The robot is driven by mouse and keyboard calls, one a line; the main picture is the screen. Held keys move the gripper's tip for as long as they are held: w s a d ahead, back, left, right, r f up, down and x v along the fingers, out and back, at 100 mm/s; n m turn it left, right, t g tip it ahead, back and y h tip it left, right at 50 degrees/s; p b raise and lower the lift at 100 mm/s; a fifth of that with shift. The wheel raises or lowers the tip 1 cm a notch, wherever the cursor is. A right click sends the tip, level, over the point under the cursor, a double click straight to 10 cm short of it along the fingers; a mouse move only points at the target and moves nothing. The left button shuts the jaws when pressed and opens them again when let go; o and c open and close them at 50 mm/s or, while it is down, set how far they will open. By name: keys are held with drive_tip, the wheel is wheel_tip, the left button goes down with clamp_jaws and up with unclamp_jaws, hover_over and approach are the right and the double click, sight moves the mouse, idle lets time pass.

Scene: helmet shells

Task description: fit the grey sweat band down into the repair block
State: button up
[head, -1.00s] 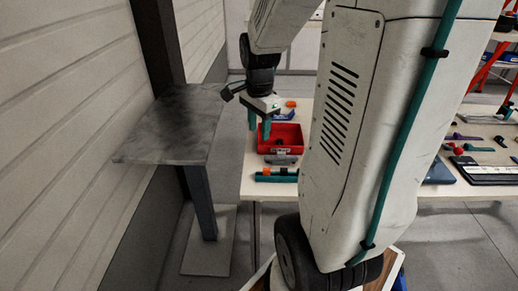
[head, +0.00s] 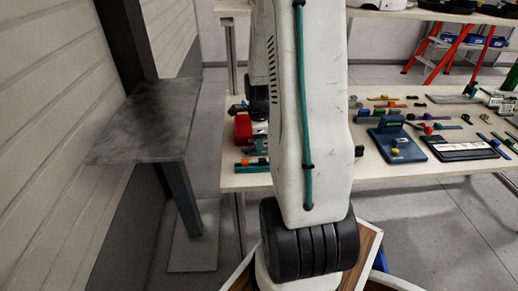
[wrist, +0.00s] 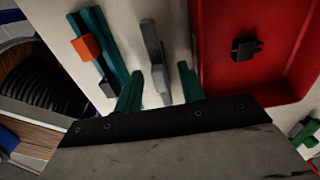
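My gripper (wrist: 160,88) shows in the wrist view with two teal fingers spread apart and nothing clamped between them. A long grey piece (wrist: 152,52), which looks like the grey sweat band, lies on the pale table beyond the fingertips. Its near end reaches into the gap between the fingers in the picture; I cannot tell whether they touch it. In the head view my arm hides the gripper and the grey piece. A blue base with an upright block (head: 396,147) stands on the table at right; I cannot tell whether it is the repair block.
A red tray (wrist: 292,88) holding a small black part (wrist: 245,48) lies right of the grey piece. A teal strip (wrist: 91,38) with an orange block lies left of it. In the head view, a dark panel (head: 455,147) and several small parts crowd the table (head: 375,172).

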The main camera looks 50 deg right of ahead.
drive_tip(key=shift+f, duration=0.2)
drive_tip(key=c, duration=0.9)
clamp_jaws()
drive_tip(key=shift+r, duration=0.15)
